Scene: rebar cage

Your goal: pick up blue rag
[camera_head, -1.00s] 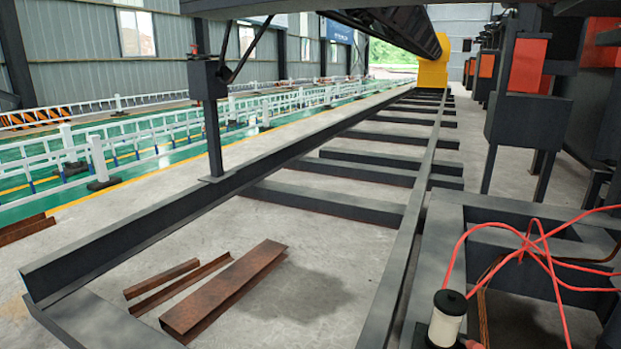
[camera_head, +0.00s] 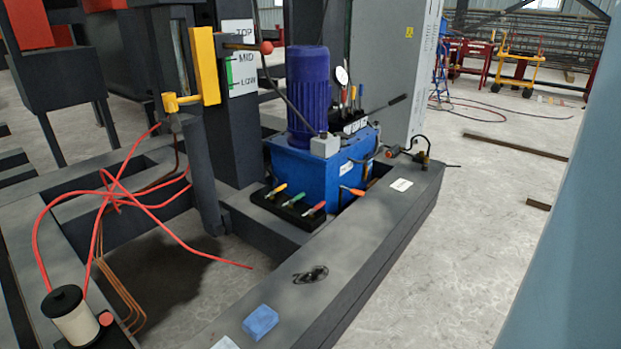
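A small light-blue folded rag (camera_head: 260,322) lies on the top face of the dark grey steel beam (camera_head: 335,275), near the bottom of the head view. A white flat piece (camera_head: 225,343) lies just left of it, partly cut off by the frame's bottom edge. Neither of my grippers shows in the head view.
A dark coil (camera_head: 311,274) lies on the beam beyond the rag. A blue hydraulic unit (camera_head: 310,165) and a rack of coloured-handle tools (camera_head: 295,202) stand behind. Red hoses (camera_head: 110,195) and a cream canister (camera_head: 73,315) are at left. Floor at right is mostly clear.

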